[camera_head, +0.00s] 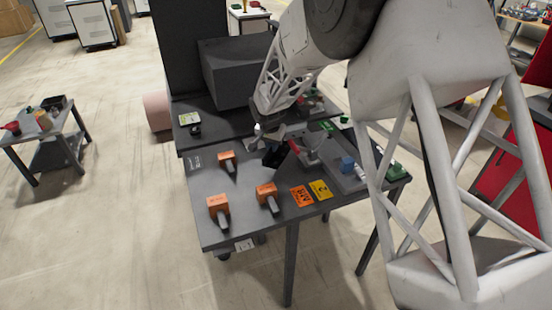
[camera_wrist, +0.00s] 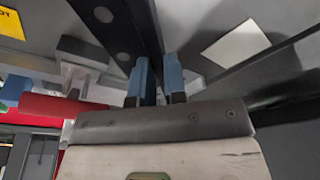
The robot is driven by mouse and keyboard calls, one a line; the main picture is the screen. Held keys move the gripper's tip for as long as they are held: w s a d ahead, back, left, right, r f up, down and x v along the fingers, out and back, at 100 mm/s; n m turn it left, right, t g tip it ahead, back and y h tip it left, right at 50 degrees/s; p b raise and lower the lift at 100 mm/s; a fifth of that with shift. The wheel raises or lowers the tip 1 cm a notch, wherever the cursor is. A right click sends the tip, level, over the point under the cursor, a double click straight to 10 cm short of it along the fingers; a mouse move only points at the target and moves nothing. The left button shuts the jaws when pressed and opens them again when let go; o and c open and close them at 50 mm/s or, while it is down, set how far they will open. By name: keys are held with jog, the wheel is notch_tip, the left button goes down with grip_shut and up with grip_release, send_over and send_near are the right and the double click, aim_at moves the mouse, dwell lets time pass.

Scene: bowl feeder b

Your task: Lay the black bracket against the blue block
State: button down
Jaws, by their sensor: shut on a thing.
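My gripper (camera_head: 262,142) is over the far middle of the grey table, partly covered by my arm. In the wrist view its two blue-grey fingers (camera_wrist: 157,82) are shut on the black bracket (camera_wrist: 122,35), a dark bar with round holes that runs up out of the picture. In the head view the bracket (camera_head: 274,156) shows as a small dark piece below the gripper; I cannot tell if it touches anything. The blue block (camera_head: 347,163) stands to the right, on a grey plate (camera_head: 350,181), apart from the bracket.
A red-handled clamp (camera_head: 309,157) stands between the gripper and the blue block. Orange pieces with grey pegs (camera_head: 226,159) (camera_head: 218,205) (camera_head: 266,193) stand at left and front. Flat cards, orange (camera_head: 302,196) and yellow (camera_head: 320,189), lie near the front edge. A green item (camera_head: 396,170) is at right.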

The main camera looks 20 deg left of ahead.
aim_at(272, 155)
jog(key=shift+f, duration=0.15)
jog(key=shift+f, duration=1.8)
jog(key=shift+f, duration=0.45)
jog(key=c, duration=1.1)
grip_release()
jog(key=shift+f, duration=0.1)
jog(key=shift+s+r, duration=0.25)
jog(key=shift+r, duration=1.05)
jog(key=shift+s+r, duration=0.25)
jog(key=shift+r, duration=1)
jog(key=shift+s+r, duration=0.25)
jog(key=shift+r, duration=1.05)
jog(key=shift+r, duration=0.1)
